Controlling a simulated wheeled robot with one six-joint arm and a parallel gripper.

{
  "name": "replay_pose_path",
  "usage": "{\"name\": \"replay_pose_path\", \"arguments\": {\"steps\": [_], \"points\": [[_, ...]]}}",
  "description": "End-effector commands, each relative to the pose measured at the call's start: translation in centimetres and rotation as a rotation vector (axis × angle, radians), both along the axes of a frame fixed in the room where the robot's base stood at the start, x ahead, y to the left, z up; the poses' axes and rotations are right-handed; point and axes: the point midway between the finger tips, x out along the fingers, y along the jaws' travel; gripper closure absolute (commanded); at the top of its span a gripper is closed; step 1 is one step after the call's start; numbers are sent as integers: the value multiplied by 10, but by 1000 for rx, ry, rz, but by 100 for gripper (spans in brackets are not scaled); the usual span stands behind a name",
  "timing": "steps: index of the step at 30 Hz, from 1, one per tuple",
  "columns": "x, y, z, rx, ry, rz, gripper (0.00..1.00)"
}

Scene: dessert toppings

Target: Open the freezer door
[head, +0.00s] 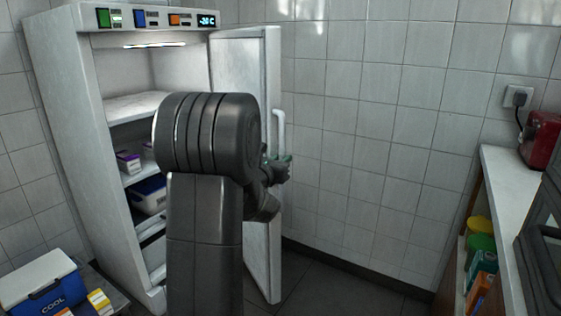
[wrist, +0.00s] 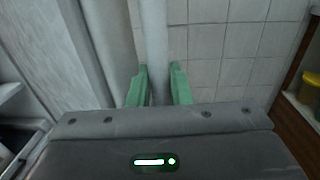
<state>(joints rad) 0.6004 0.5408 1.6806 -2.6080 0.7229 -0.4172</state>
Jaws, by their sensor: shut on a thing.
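The white freezer (head: 62,130) stands at the left in the head view with its lit interior showing. Its door (head: 245,80) stands wide open, swung out to the right. The white vertical door handle (head: 281,130) is on the door's right side. My gripper (head: 279,161) is at the handle's lower part. In the wrist view the green fingers of my gripper (wrist: 160,88) are on both sides of the handle bar (wrist: 154,40), shut on it. My arm hides part of the door and the freezer's shelves.
Boxes (head: 130,162) and a blue bin (head: 150,194) are on the freezer shelves. A blue and white cooler box (head: 42,284) is at the lower left. A white counter (head: 505,175) with coloured containers below is at the right. Tiled wall lies behind the door.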

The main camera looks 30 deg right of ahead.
Motion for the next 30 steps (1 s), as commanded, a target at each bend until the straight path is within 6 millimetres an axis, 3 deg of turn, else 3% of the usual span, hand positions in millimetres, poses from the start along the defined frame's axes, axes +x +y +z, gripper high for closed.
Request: {"name": "replay_pose_path", "arguments": {"steps": [1,2,5,17,30], "points": [[0,0,1,-1,-2,0,100],[0,0,1,-1,-2,0,80],[0,0,1,-1,-2,0,63],[-5,8,2,0,-1,1,63],[-59,83,2,1,-1,3,63]]}}
